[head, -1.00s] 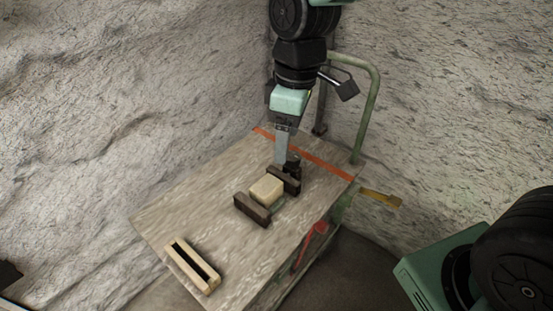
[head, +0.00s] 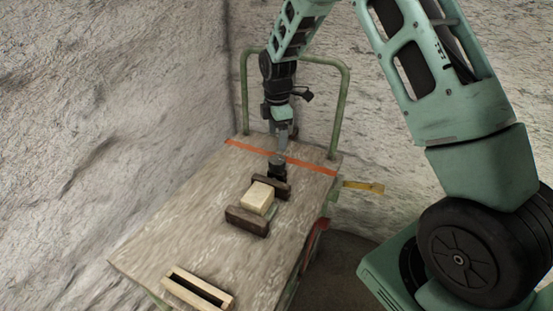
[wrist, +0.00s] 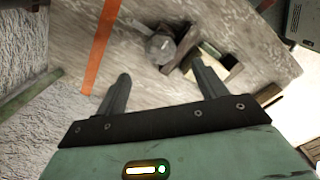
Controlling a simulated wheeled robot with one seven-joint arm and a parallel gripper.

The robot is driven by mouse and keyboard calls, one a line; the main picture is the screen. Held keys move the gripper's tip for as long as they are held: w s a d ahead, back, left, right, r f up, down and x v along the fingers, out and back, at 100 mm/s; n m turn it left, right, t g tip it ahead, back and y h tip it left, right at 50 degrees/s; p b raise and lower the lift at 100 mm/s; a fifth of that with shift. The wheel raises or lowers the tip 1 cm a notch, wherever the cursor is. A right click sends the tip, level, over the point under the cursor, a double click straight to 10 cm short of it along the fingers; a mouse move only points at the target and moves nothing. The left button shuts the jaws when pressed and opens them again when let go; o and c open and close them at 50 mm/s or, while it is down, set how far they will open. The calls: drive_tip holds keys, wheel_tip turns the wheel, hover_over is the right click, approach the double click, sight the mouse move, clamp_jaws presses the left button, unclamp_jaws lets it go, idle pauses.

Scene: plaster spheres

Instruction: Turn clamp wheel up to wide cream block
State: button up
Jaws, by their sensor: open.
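The wide cream block (head: 257,197) sits on the cart top between the clamp's two dark brown jaws, the near jaw (head: 247,221) and the far jaw (head: 272,186). I cannot tell whether the far jaw touches the block. The dark clamp wheel (head: 277,166) stands behind the far jaw. In the wrist view the wheel (wrist: 160,48) looks grey and round, just beyond and between my fingertips. My gripper (head: 282,147) points down at the wheel, its fingers apart and empty in the wrist view (wrist: 162,72). The block is partly hidden there.
A slotted cream wooden piece (head: 197,291) lies at the cart's near end. An orange stripe (head: 310,164) crosses the wooden top (head: 180,225). A green rail (head: 343,110) rises at the far end, and a yellow lever (head: 363,187) sticks out right. Rough walls stand close behind.

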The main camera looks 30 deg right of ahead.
sight(277, 158)
wheel_tip(277, 158, down, 10)
drive_tip(key=shift+r, duration=0.25)
drive_tip(key=c, duration=1)
